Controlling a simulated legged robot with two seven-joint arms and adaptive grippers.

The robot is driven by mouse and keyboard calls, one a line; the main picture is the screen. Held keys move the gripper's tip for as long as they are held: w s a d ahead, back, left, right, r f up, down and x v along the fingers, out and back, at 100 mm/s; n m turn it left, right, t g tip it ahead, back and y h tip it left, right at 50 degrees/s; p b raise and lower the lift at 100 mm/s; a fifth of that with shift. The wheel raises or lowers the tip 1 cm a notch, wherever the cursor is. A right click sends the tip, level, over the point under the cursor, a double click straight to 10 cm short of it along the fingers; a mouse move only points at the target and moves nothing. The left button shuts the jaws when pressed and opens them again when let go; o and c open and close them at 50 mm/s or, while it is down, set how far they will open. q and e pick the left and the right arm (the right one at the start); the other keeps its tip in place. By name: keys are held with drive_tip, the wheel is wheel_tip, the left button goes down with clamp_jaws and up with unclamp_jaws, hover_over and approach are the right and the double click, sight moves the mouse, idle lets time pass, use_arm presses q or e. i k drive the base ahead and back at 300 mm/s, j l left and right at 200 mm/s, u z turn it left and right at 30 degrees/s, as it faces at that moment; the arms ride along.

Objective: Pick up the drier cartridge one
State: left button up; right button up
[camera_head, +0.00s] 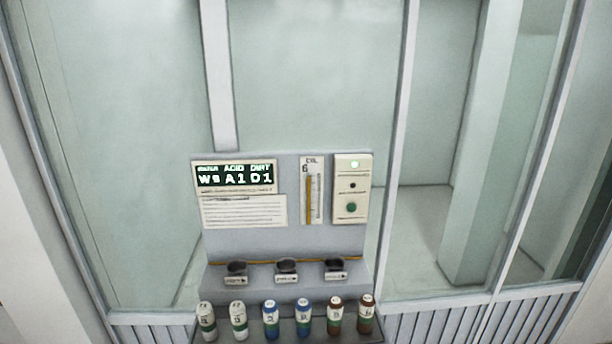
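Several upright cartridges stand in a row on a shelf at the bottom of the camera_head view. From left to right they are a white one (206,322), a second white one (238,321), a blue one (271,319), a second blue one (303,317), a brown one (335,315) and a second brown one (366,314). Neither of my grippers is in view.
Behind the row, a grey panel (255,243) carries three dark round sockets (286,266), a lit display reading "ACID DIRT" and "WS A101" (235,176), a gauge (312,190) and a plate with a green button (351,207). Glass walls (315,80) stand behind it.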

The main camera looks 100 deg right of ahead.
sight(270, 312)
drive_tip(key=j+z, duration=0.1)
drive_tip(key=z, duration=2.55)
